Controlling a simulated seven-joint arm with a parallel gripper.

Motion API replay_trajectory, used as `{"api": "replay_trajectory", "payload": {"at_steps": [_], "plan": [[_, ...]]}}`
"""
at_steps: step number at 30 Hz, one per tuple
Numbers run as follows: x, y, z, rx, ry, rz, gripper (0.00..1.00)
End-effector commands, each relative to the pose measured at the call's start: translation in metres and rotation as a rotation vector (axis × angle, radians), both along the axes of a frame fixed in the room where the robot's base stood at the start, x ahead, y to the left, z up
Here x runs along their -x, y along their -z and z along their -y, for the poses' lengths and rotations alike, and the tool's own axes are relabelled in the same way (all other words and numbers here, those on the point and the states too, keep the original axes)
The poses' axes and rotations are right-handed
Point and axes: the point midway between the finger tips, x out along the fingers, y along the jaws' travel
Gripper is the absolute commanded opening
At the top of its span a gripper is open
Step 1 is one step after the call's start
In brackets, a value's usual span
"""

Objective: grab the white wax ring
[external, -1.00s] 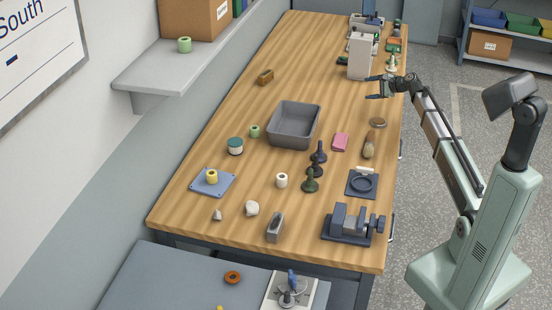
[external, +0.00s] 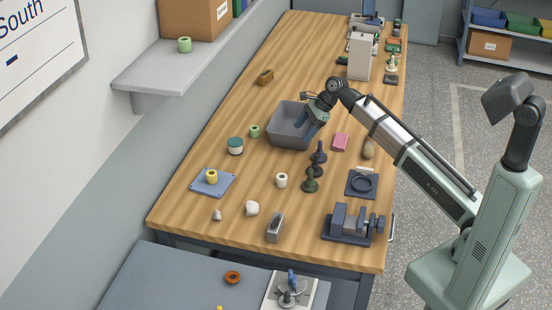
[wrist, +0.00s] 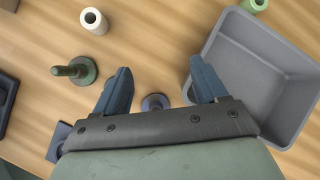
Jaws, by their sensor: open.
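The white wax ring (external: 282,181) stands on the wooden table, left of the dark handled pieces. In the wrist view the white ring (wrist: 93,20) is at the upper left, with its dark hole showing. My gripper (external: 312,128) is over the right side of the grey bin, pointing down. It is farther up the table than the ring and apart from it. In the wrist view my gripper (wrist: 160,70) has its fingers spread, with nothing held between them.
The grey bin (wrist: 217,58) is at my right finger. A green handled piece (wrist: 75,70) and a dark blue one (wrist: 155,102) stand close by. A green ring (external: 254,131) and a yellow ring (external: 211,177) on a blue plate are to the left. Bare table surrounds the white ring.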

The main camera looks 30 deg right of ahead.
Motion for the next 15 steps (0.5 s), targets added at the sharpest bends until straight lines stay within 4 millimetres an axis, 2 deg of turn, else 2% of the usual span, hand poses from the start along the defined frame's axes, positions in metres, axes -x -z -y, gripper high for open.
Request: {"api": "replay_trajectory", "payload": {"at_steps": [1,6,10,15], "plan": [[0.016,-0.002,-0.018,0.019,-0.004,-0.027,0.72],[0.056,-0.008,-0.057,0.081,0.017,-0.108,0.72],[0.077,-0.011,-0.074,0.117,0.033,-0.146,0.72],[0.089,-0.011,-0.084,0.139,0.046,-0.167,0.72]]}}
